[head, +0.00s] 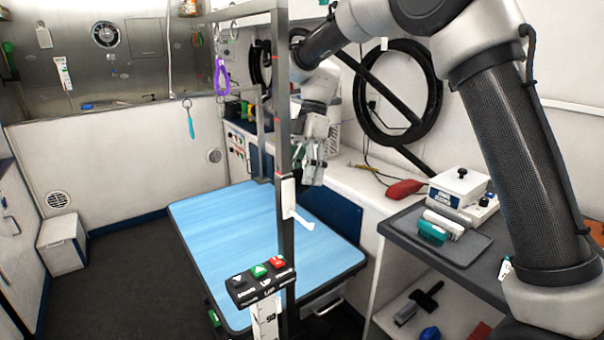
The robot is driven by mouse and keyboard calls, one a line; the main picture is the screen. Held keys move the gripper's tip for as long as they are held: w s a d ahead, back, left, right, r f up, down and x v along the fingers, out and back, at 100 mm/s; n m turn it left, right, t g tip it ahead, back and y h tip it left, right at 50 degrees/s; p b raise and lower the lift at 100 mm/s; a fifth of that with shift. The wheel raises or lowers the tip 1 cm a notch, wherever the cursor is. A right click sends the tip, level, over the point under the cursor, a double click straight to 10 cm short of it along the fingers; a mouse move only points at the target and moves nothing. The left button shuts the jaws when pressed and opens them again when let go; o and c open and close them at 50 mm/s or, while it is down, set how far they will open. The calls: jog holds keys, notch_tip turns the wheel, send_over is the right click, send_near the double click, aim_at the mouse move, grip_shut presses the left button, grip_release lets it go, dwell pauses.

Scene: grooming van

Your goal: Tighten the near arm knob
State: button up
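A grey metal grooming arm rises beside the blue grooming table (225,232), with a near upright post (284,120) and a top bar. A pale clamp-like piece (288,198) sits on the near post, with a white lever-like part (304,218) sticking out to the right. I cannot clearly make out a round knob on the near post. My gripper (311,172) hangs just right of the near post in the picture, above the table's right side and higher than the clamp piece. Its fingers are small and dark, so their opening and any contact are unclear.
A control box (262,282) with red, green and black buttons stands in front of the table. A purple loop (221,78) and a teal tool (190,122) hang near the arm. A grey tray (450,243) lies on the right counter. Dark floor (110,275) is clear at left.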

jog(key=c, duration=0.5)
jog(key=shift+w+a+f+g+h, duration=0.2)
jog(key=shift+g+h, duration=0.3)
jog(key=shift+g, duration=0.4)
jog(key=shift+c, duration=0.2)
jog(key=shift+w+r+m+g+h, duration=0.1)
jog(key=shift+m+g+h, duration=0.45)
jog(key=shift+g, duration=0.55)
jog(key=o, duration=1)
